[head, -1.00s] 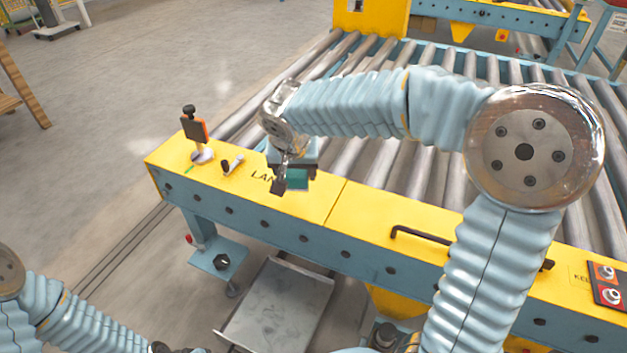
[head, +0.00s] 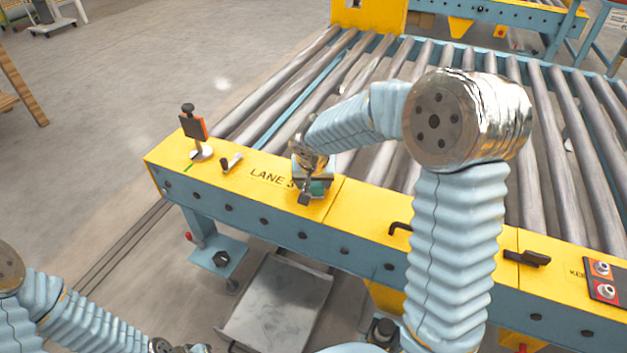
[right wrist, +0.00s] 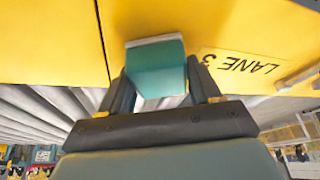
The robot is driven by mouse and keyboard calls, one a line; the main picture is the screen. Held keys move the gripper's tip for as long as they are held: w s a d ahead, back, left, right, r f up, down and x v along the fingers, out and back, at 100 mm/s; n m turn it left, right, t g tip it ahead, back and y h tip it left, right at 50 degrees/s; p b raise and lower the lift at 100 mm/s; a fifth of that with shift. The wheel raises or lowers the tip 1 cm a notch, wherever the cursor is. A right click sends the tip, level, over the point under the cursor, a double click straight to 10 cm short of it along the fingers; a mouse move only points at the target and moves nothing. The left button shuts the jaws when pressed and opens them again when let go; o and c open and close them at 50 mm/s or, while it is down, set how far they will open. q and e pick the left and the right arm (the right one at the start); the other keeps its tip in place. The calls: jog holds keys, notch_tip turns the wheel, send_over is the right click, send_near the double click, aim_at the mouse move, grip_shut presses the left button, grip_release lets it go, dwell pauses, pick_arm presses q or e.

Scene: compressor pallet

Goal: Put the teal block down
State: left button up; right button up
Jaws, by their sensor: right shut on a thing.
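A small teal block (head: 318,187) is between the fingers of my right gripper (head: 307,192), over the yellow conveyor side rail (head: 370,205) just right of the "LANE 3" lettering. In the right wrist view the teal block (right wrist: 156,68) sits between the two dark fingers, its far end towards the yellow surface. The gripper is shut on it. I cannot tell whether the block touches the rail. My left arm shows at the lower left, but its gripper is out of the frame.
Metal rollers (head: 270,95) lie behind.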

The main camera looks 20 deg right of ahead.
jog(key=shift+f, duration=0.2)
jog(key=o, duration=1)
jog(key=shift+r, duration=0.1)
jog(key=shift+s+r, duration=0.1)
jog(key=shift+r, duration=0.4)
jog(key=v, duration=1.1)
jog(key=shift+r, duration=0.1)
